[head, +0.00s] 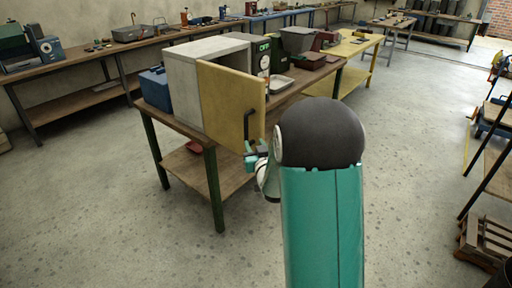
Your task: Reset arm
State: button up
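My arm, teal with a dark rounded joint, reaches up from the bottom of the head view and hides part of the workbench. My gripper (255,152) is small and partly hidden behind the arm, just below the dark handle of a yellow cabinet door (222,100). I cannot tell whether it touches the handle or whether its fingers are open. The door belongs to a grey box cabinet (183,88) on the workbench and stands ajar.
The workbench (188,129) has dark green legs and a lower shelf with a red item. A blue box (155,88) sits left of the cabinet; bins stand behind it. Concrete floor (90,200) is clear at left. A wooden pallet (486,240) and shelving stand at right.

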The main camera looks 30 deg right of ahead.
jog(key=shift+s+r, duration=0.1)
dwell(0.3)
jog(key=s+a+r+n+g+y, duration=0.1)
jog(key=s+a+r+g+y, duration=0.1)
jog(key=s+a+r+g, duration=0.7)
jog(key=s+a+g+y, duration=0.1)
jog(key=s+a, duration=0.4)
jog(key=s, duration=0.7)
jog(key=s+a+n+g+y, duration=0.1)
jog(key=s+a, duration=0.5)
jog(key=s, duration=0.6)
jog(key=shift+a+f+n+g, duration=0.2)
jog(key=shift+f+n+g, duration=0.1)
jog(key=shift+f+g, duration=0.15)
jog(key=shift+d, duration=0.1)
